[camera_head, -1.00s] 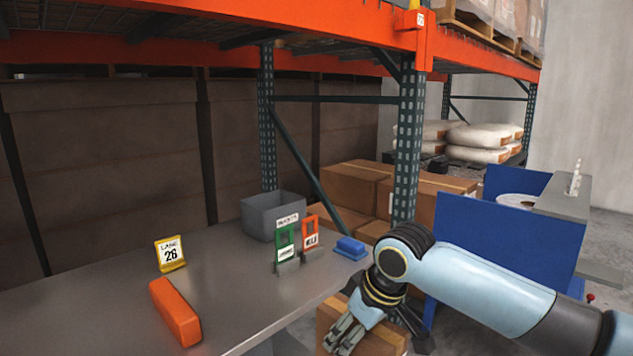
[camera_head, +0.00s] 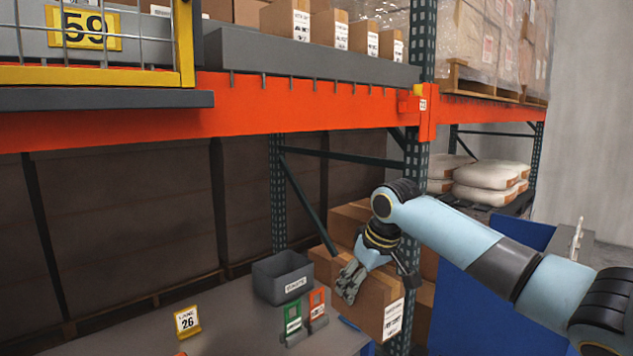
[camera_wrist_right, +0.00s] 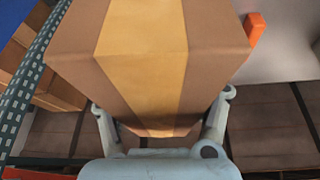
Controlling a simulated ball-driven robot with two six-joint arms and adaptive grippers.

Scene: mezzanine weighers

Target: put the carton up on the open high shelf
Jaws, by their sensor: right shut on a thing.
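The brown carton (camera_head: 375,303) hangs in my right gripper (camera_head: 350,281), in front of the rack upright and just beyond the table's right end. A white label shows on its right face. In the right wrist view the carton (camera_wrist_right: 75,50), with a tan tape band, fills the space between the two fingers (camera_wrist_right: 160,130). The high shelf (camera_head: 310,62) is a grey deck above the orange beam, with several labelled cartons (camera_head: 335,28) along it. The carton is well below this shelf. My left gripper is out of view.
A yellow-framed mesh gate (camera_head: 186,45) with sign 59 (camera_head: 84,27) closes the bay at upper left. The orange beam (camera_head: 230,105) and rack upright (camera_head: 417,165) stand near the arm. A grey bin (camera_head: 282,278) and sign holders stand on the table (camera_head: 235,322).

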